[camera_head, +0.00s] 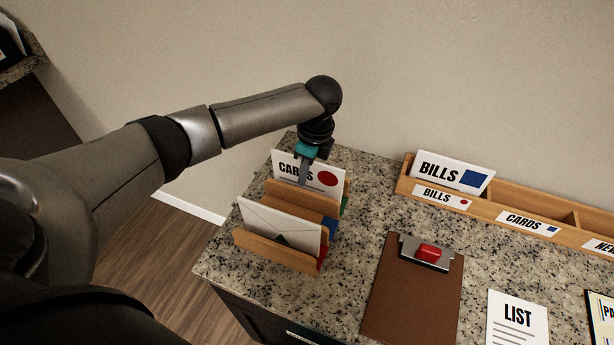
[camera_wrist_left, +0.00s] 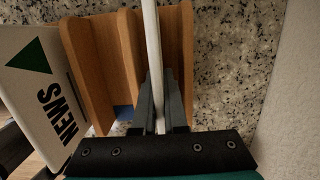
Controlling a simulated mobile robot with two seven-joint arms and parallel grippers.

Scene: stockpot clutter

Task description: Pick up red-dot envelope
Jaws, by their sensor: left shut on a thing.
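The red-dot envelope (camera_head: 328,179) is white, marked CARDS with a red dot, and stands upright at the back slot of the wooden letter rack (camera_head: 272,251). My left gripper (camera_head: 304,172) is above it, shut on its top edge, with a finger across the lettering. In the left wrist view, the envelope (camera_wrist_left: 151,40) shows edge-on as a thin white strip between the gripper fingers (camera_wrist_left: 159,110), above the rack (camera_wrist_left: 121,45). Whether its lower edge is clear of the slot cannot be told. My right gripper is not in view.
A NEWS envelope (camera_wrist_left: 40,95) with a green triangle stands in the rack's front slot. A wooden sorter (camera_head: 484,207) holds a BILLS envelope (camera_head: 452,172) at right. A brown clipboard (camera_head: 412,295) and LIST paper (camera_head: 518,320) lie in front. The wall is close behind.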

